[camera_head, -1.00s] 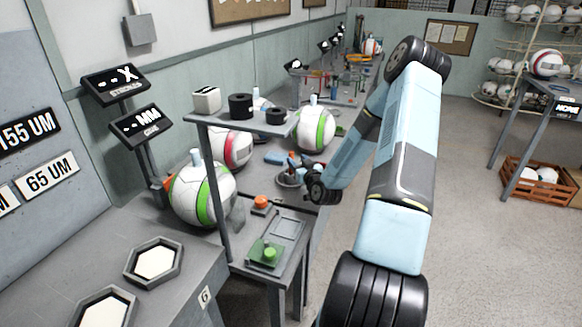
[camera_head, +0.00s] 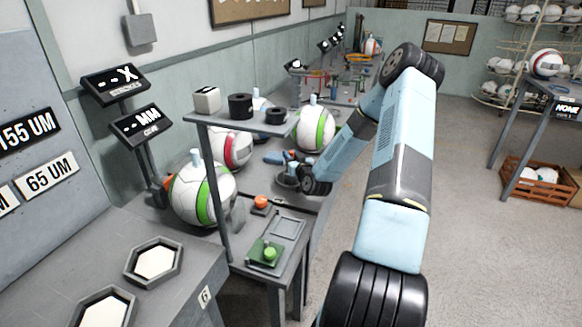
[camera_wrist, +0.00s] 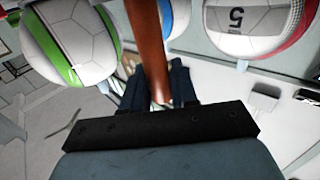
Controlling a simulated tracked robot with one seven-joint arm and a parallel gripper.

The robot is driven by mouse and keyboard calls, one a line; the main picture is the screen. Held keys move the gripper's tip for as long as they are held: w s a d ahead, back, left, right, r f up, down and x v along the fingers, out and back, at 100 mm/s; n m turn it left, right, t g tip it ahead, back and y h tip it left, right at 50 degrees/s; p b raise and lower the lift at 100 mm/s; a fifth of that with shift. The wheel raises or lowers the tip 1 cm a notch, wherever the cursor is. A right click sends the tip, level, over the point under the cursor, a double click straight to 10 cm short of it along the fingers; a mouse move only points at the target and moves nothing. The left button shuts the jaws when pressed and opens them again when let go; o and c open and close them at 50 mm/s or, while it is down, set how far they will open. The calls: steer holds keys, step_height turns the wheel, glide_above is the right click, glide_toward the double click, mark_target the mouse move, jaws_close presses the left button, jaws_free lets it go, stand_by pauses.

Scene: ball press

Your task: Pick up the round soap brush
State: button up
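A reddish-brown handle (camera_wrist: 150,45), which looks like the brush's, runs up between my gripper's two dark fingers in the wrist view. One finger is on each side of it. I cannot tell whether the fingers press on it, and the brush head is not clearly visible. In the head view my gripper (camera_head: 300,180) is low over the back workbench, at a small grey round dish (camera_head: 285,182). A small orange-brown upright piece (camera_head: 292,155) shows just behind it. My wrist hides part of this spot.
A green-striped ball (camera_head: 314,131) and a red-striped ball (camera_head: 232,149) stand close by. A larger green-striped ball (camera_head: 200,196) is nearer. A raised shelf (camera_head: 215,122) holds dark rolls and a white box. A press button (camera_head: 261,201) is in front. Open floor lies right.

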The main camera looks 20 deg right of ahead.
jaws_close()
